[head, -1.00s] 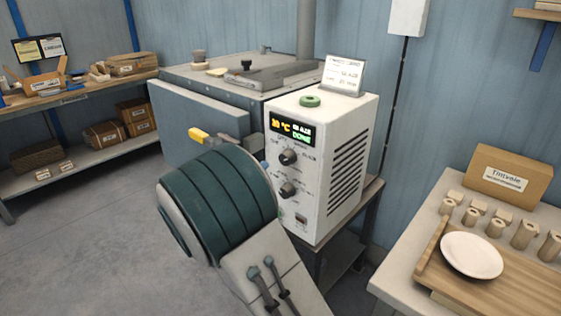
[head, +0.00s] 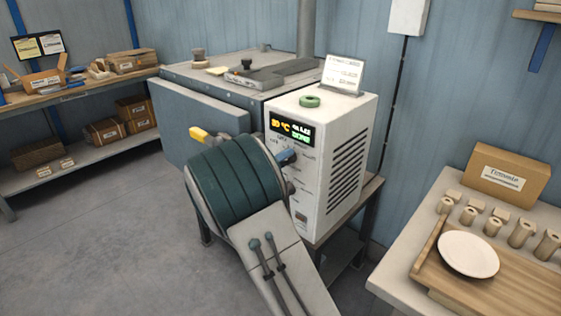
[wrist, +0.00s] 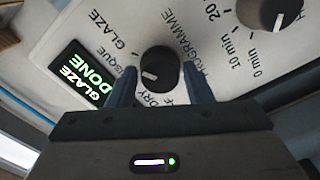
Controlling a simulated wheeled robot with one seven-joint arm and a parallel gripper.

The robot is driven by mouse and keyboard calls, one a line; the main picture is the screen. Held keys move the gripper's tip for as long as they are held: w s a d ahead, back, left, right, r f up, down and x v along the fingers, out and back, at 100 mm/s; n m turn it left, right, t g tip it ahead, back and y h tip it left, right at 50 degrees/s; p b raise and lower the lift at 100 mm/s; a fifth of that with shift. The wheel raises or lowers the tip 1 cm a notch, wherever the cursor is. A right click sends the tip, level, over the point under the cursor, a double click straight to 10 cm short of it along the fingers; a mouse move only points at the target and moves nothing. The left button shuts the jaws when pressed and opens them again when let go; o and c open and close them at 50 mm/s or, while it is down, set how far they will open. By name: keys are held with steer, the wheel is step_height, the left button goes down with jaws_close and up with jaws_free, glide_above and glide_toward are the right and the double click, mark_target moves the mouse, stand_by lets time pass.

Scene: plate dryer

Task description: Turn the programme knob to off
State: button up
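The programme knob (wrist: 161,72) is black and round, on the white control box (head: 340,120). In the wrist view its white mark points left, towards the GLAZE and BISQUE lettering; the exact label is unclear. DRY and part of OFF show below the knob. My gripper (wrist: 160,78) has one blue finger on each side of the knob, with thin gaps seeming to remain, so it looks open around it. In the head view a blue finger of my gripper (head: 287,157) covers the upper knob. The display (wrist: 85,75) reads GLAZE DONE.
A second knob (wrist: 265,12), with minute marks, is beside the programme knob. A green ring (head: 310,101) and a sign (head: 344,74) are on top of the box. A grey kiln-like cabinet (head: 205,110) with a yellow-ended handle (head: 200,134) stands to the left.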

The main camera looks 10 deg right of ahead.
steer(key=c, duration=0.5)
steer(key=shift+n, duration=0.3)
steer(key=n+p, duration=0.8)
steer(key=n, duration=1.5)
steer(key=shift+p, duration=0.35)
steer(key=shift+f+n, duration=0.15)
steer(key=shift+n, duration=0.15)
steer(key=o, duration=1)
